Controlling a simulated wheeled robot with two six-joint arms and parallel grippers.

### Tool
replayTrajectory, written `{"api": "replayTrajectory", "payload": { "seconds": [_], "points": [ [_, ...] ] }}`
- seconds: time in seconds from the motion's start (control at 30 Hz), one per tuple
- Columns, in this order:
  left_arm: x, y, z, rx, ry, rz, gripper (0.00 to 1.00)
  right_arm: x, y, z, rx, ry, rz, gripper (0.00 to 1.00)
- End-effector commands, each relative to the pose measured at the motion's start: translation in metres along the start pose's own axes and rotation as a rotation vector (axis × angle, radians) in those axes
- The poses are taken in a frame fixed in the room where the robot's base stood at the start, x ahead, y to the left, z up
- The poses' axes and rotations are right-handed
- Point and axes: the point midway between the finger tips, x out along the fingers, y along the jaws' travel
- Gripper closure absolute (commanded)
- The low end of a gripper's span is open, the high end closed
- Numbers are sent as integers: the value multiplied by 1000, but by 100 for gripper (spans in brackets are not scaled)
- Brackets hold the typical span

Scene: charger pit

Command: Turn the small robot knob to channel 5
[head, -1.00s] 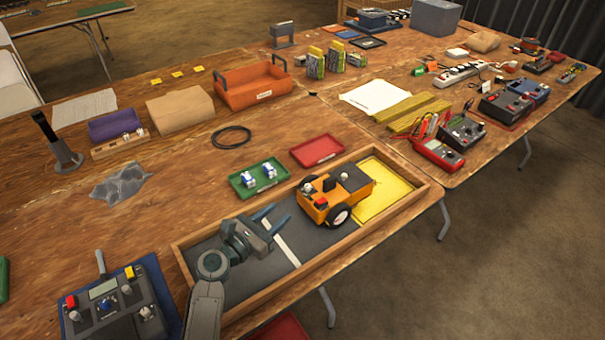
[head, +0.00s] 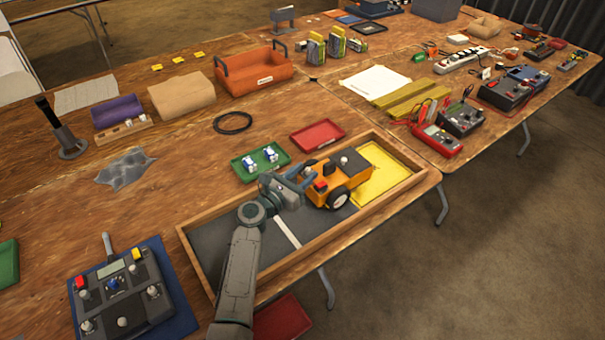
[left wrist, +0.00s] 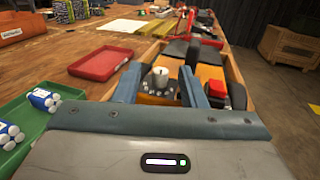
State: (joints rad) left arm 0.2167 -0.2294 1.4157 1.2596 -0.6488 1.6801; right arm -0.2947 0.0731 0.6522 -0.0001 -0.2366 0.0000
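The small robot (head: 347,184) is an orange cart with dark wheels and a red button, standing in the wooden-framed pit (head: 212,283). Its pale round knob (left wrist: 160,79) stands upright on a dark dial plate with small light marks, in the left wrist view. I cannot read which channel it points to. My left gripper (head: 309,177) is at the near left end of the small robot. In the left wrist view its two blue fingers (left wrist: 160,70) are apart, one on each side of the knob, with visible gaps. My right gripper is not in view.
A green tray (head: 243,176) with blue-and-white parts and a red tray (head: 318,136) lie beside the pit. A yellow pad (head: 385,178) fills the pit's far right end. A control box (head: 118,296) with knobs sits at the front left.

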Motion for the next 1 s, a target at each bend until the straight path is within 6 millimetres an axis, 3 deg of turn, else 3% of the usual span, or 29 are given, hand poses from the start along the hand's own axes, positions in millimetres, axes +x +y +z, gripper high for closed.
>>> {"api": "replayTrajectory", "payload": {
  "seconds": [0.13,0.3,0.67,1.0],
  "points": [
    [0,0,0,0,0,0,66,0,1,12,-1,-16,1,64],
    [0,0,0,0,0,0,100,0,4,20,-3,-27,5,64],
    [0,2,0,2,0,-36,100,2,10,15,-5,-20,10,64],
    [0,8,-2,4,1,-253,100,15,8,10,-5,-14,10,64]
  ]
}}
